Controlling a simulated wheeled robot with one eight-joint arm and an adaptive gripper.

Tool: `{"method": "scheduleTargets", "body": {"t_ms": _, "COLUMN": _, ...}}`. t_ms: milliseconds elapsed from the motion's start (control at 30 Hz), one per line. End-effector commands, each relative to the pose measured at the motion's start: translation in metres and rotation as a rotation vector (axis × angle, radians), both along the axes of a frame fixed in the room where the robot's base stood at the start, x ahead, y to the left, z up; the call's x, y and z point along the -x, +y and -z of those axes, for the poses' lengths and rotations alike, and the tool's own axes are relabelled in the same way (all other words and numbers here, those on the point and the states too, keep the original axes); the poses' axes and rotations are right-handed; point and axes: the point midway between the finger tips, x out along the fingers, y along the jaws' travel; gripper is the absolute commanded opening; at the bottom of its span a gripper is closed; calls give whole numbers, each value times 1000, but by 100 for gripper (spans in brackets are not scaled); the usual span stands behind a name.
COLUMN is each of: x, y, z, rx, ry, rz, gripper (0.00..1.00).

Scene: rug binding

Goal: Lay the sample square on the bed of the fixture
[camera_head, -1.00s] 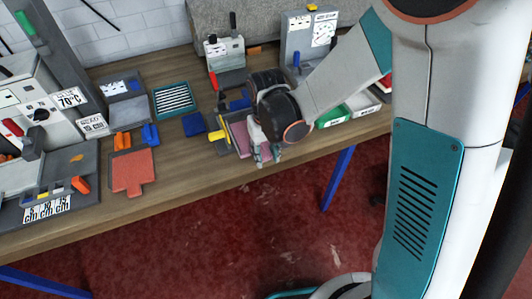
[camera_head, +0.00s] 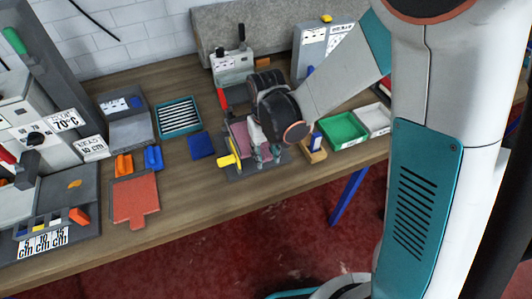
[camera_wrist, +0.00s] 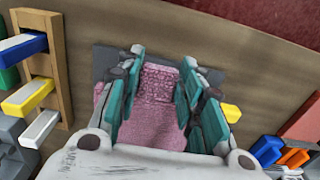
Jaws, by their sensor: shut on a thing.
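The sample square (camera_wrist: 158,82) is pink and textured. In the wrist view it is between the teal fingers of my gripper (camera_wrist: 160,90), which is shut on it. The fixture (camera_head: 233,171) is a dark grey plate with a yellow handle (camera_head: 228,161) at its left and a pink surface (camera_head: 238,134) on it. In the head view my gripper (camera_head: 264,152) is low over the right part of the fixture. In the wrist view pink material (camera_wrist: 150,128) also lies below the square. Whether the square touches the bed cannot be told.
A wooden rack (camera_wrist: 45,60) with coloured pieces is beside the fixture, near a green tray (camera_head: 343,131). A dark blue square (camera_head: 202,145) and a red pad (camera_head: 136,198) lie to the left. A lever device (camera_head: 235,65) stands behind. Bare table (camera_head: 190,190) lies front left.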

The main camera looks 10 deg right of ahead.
Motion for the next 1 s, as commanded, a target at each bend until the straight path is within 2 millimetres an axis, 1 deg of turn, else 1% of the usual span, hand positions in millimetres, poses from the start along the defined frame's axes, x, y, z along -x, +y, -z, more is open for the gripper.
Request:
{"method": "scheduleTargets", "body": {"t_ms": 167, "x": 0, "y": 0, "z": 13, "rx": 0, "ry": 0, "rz": 0, "gripper": 10}}
{"method": "scheduleTargets", "body": {"t_ms": 500, "x": 0, "y": 0, "z": 46, "rx": 0, "ry": 0, "rz": 0, "gripper": 10}}
{"method": "scheduleTargets", "body": {"t_ms": 600, "x": 0, "y": 0, "z": 53, "rx": 0, "ry": 0, "rz": 0, "gripper": 10}}
{"method": "scheduleTargets", "body": {"t_ms": 733, "x": 0, "y": 0, "z": 56, "rx": 0, "ry": 0, "rz": 0, "gripper": 10}}
{"method": "scheduleTargets", "body": {"t_ms": 1000, "x": 0, "y": 0, "z": 55, "rx": 0, "ry": 0, "rz": 0, "gripper": 10}}
